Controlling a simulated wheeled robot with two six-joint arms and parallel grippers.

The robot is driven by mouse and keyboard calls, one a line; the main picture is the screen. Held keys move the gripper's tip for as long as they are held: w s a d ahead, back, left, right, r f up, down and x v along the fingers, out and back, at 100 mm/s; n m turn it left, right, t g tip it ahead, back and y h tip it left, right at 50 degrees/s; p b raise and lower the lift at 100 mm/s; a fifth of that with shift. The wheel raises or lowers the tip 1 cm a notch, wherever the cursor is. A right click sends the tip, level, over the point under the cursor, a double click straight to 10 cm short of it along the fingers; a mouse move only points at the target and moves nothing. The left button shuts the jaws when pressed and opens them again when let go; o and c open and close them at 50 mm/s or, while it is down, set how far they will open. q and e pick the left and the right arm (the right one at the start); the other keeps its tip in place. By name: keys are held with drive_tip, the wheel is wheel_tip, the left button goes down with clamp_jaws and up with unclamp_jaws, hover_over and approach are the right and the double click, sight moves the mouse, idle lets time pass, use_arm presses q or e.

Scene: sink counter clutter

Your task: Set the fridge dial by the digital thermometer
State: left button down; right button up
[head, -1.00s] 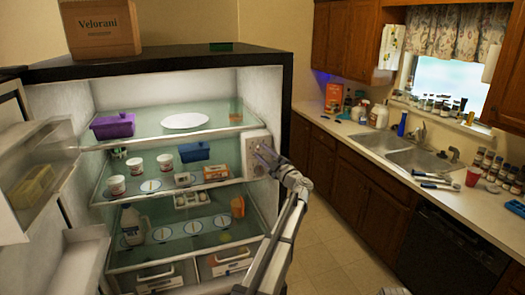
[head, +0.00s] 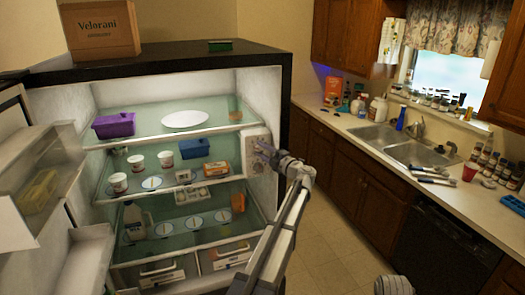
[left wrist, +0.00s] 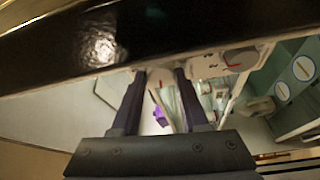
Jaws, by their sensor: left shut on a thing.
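The white control panel (head: 257,143) is on the right inner wall of the open fridge. My left gripper (head: 266,153) reaches it from the right. In the left wrist view my left gripper's fingers (left wrist: 160,92) close around a pale dial with a red mark (left wrist: 157,84), partly hidden between them. A second grey dial with a red mark (left wrist: 240,57) shows beside it on the panel. A small pale box with a dark face (head: 184,176) stands on the middle shelf and looks like the digital thermometer; its reading is too small to make out.
The shelves hold a purple bin (head: 114,125), a white plate (head: 185,119), a blue box (head: 195,148), several white cups and a jug (head: 134,220). The open door (head: 38,200) is at left. The counter and sink (head: 375,137) are at right; floor between is clear.

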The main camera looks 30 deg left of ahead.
use_arm(q)
drive_tip(key=shift+c, duration=2.1)
unclamp_jaws()
drive_tip(key=v, duration=0.7)
drive_tip(key=shift+s+d, duration=0.15)
drive_tip(key=shift+d, duration=0.25)
